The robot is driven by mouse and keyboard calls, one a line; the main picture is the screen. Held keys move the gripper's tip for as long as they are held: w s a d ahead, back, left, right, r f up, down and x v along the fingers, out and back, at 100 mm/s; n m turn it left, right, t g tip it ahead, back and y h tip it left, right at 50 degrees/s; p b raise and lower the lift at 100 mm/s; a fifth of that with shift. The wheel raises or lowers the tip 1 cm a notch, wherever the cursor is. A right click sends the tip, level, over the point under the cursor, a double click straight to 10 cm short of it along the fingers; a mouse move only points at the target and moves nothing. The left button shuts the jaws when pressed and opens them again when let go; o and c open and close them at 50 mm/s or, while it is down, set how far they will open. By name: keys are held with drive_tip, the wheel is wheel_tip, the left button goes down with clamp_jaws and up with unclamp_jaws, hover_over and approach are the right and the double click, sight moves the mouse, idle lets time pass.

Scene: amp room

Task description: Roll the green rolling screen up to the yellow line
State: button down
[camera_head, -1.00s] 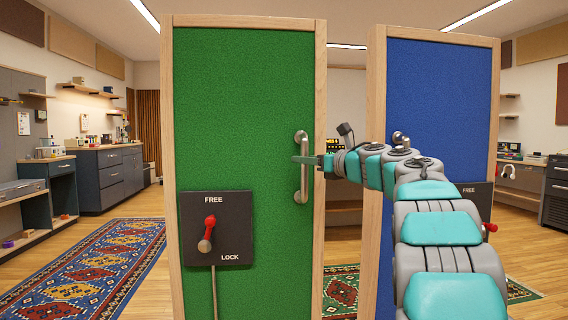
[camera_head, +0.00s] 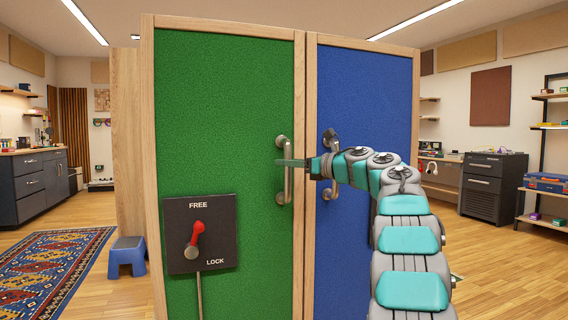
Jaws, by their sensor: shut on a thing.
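The green rolling screen (camera_head: 225,120) stands upright in a wooden frame, close in front of me. A black plate (camera_head: 182,250) on its lower left reads FREE at the top and LOCK at the bottom. Its red lever (camera_head: 197,232) points up towards FREE. A vertical metal handle (camera_head: 285,186) sits on the screen's right side. My gripper (camera_head: 290,163) is shut on this handle near its upper part. The yellow line is not visible in this view.
A blue screen (camera_head: 365,100) stands immediately right of the green one, with its own handle (camera_head: 332,180). A blue step stool (camera_head: 128,257) and patterned rug (camera_head: 55,265) lie to the left. Open wooden floor (camera_head: 510,275) is at the right, before a dark cabinet (camera_head: 492,185).

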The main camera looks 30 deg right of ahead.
drive_tip(key=shift+d+r, duration=0.1)
drive_tip(key=shift+d, duration=0.15)
drive_tip(key=c, duration=0.7)
unclamp_jaws()
drive_tip(key=shift+s, duration=0.15)
drive_tip(key=b+v, duration=0.1)
drive_tip(key=v, duration=0.6)
drive_tip(key=shift+s+d, duration=0.15)
drive_tip(key=shift+s, duration=0.15)
